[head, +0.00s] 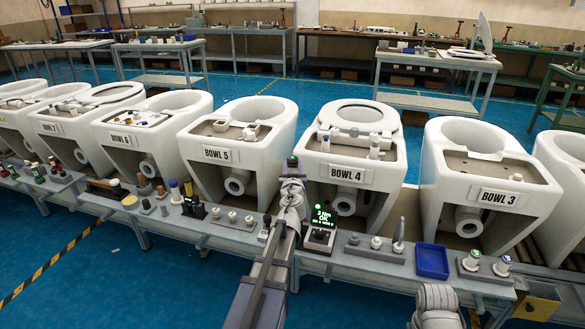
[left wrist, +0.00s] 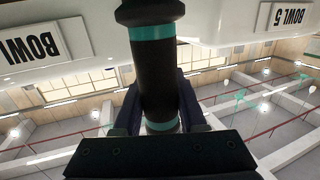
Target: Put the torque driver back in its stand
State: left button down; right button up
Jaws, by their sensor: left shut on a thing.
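The torque driver (left wrist: 160,75) is a black cylinder with teal bands, held between the jaws of my left gripper (left wrist: 160,115). In the head view, its dark, green-topped end (head: 292,161) shows just above my left gripper (head: 291,182), in front of the gap between BOWL 5 and BOWL 4. Its lower part is hidden by the gripper. A small black unit with a lit green display (head: 322,215), reading about 3 Nm OK, stands on the bench just right of my left arm. I cannot tell whether it is the driver's stand. My right gripper does not show; only part of my right arm is at the bottom.
A long grey bench (head: 225,238) holds several tools and holders. A blue tray (head: 432,260) lies right of the display unit. Behind are white toilet bowls, including BOWL 5 (head: 262,165), BOWL 4 (head: 385,190) and BOWL 3 (head: 530,215).

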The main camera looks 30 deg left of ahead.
pick_arm(q)
jog(key=shift+f+b, duration=1.8)
jog(key=shift+f, duration=0.15)
jog(key=shift+f+b, duration=0.3)
jog(key=shift+f+b, duration=3.85)
jog(key=shift+c, duration=2)
grip_release()
jog(key=shift+s, duration=0.1)
